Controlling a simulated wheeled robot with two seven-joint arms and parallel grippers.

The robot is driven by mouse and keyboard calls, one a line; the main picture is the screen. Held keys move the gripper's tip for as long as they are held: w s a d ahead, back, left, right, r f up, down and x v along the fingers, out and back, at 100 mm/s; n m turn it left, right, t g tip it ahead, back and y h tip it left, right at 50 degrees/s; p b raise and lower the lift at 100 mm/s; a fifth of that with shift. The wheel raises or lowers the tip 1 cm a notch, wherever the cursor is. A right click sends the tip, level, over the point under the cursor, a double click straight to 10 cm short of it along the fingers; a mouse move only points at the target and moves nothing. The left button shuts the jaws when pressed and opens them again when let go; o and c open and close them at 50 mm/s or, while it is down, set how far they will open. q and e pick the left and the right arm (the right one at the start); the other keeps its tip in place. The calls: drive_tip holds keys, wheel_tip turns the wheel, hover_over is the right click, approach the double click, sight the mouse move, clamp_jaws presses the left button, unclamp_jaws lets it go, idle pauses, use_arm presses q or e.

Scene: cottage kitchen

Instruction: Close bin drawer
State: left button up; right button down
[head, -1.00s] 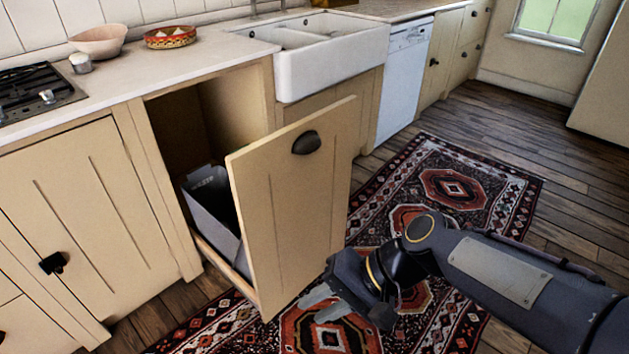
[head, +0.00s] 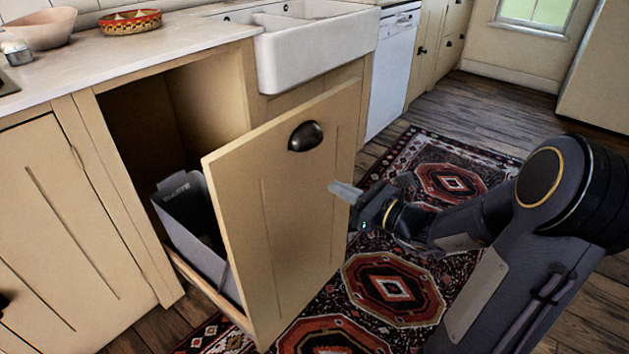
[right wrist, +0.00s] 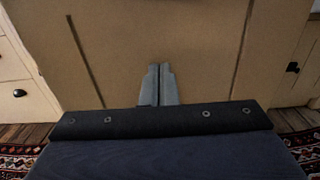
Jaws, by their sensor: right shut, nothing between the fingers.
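The bin drawer (head: 262,235) is pulled well out of its cabinet. Its cream wooden front has a dark cup handle (head: 306,136) near the top. A grey bin (head: 190,222) stands in it behind the front. My right gripper (head: 345,192) is shut and empty, beside the right part of the drawer front, below handle height. In the right wrist view the shut fingers (right wrist: 160,84) point at the drawer front (right wrist: 205,45); whether they touch it I cannot tell. My left gripper is out of view.
The cabinet opening (head: 150,130) behind the drawer is dark and clear above the bin. A white sink (head: 312,50) and a white dishwasher (head: 393,70) stand to the right. A patterned rug (head: 340,335) lies on the wooden floor. A bowl (head: 38,28) and basket (head: 130,21) sit on the counter.

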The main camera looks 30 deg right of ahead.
sight(304, 171)
drive_tip(key=b+x, duration=0.1)
drive_tip(key=x, duration=0.5)
drive_tip(key=shift+a+f+b, duration=0.1)
drive_tip(key=shift+b, duration=0.2)
drive_tip(key=shift+w+a, duration=0.2)
drive_tip(key=shift+w, duration=0.45)
drive_tip(key=shift+w, duration=0.1)
